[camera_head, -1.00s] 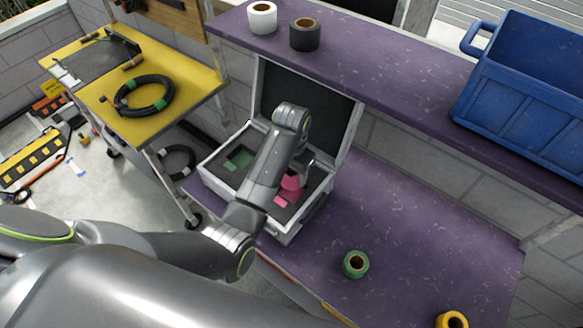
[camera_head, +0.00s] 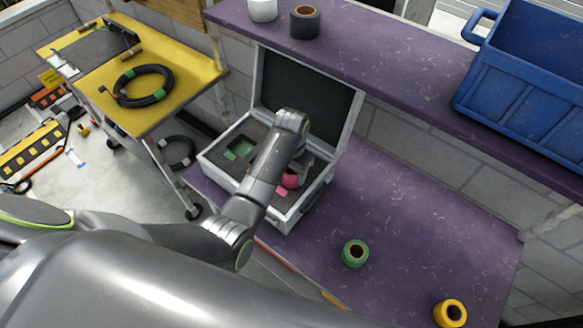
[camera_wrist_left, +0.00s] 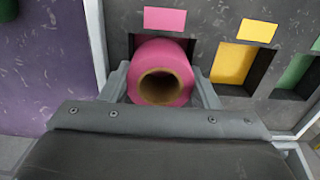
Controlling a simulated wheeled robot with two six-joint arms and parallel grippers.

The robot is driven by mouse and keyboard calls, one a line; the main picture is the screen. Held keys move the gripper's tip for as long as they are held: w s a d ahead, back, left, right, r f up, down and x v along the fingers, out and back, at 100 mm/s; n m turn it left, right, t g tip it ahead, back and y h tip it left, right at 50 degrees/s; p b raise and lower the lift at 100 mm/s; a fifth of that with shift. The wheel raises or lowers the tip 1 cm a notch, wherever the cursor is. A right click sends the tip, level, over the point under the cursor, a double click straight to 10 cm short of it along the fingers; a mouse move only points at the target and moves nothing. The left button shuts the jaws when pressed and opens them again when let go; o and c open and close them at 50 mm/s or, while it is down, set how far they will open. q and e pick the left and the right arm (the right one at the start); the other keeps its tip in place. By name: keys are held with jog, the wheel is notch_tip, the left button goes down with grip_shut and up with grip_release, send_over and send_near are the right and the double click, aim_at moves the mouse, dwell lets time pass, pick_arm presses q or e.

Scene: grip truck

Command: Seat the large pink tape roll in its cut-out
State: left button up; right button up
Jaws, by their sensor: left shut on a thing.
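The large pink tape roll (camera_head: 291,181) is over the foam of an open case (camera_head: 205,163) in the head view, partly hidden by my left arm. My left gripper (camera_head: 301,172) is shut on it. In the left wrist view the roll (camera_wrist_left: 161,72) sits between the fingers with its brown core facing the camera. A dark cut-out (camera_wrist_left: 190,46) shows beside and behind the roll, below a pink label (camera_wrist_left: 165,19). The roll overlaps this cut-out in the picture; how deep it sits I cannot tell. My right gripper is not in view.
Yellow (camera_wrist_left: 232,62) and green (camera_wrist_left: 297,72) cut-outs lie to the right in the foam. A green roll (camera_head: 355,253) and a yellow roll (camera_head: 450,313) stand on the purple bench (camera_head: 420,220). The raised lid (camera_head: 305,90) stands behind, under a purple shelf (camera_head: 390,60).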

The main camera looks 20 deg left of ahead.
pick_arm(q)
jog(key=shift+f, duration=0.15)
jog(key=o, duration=1.1)
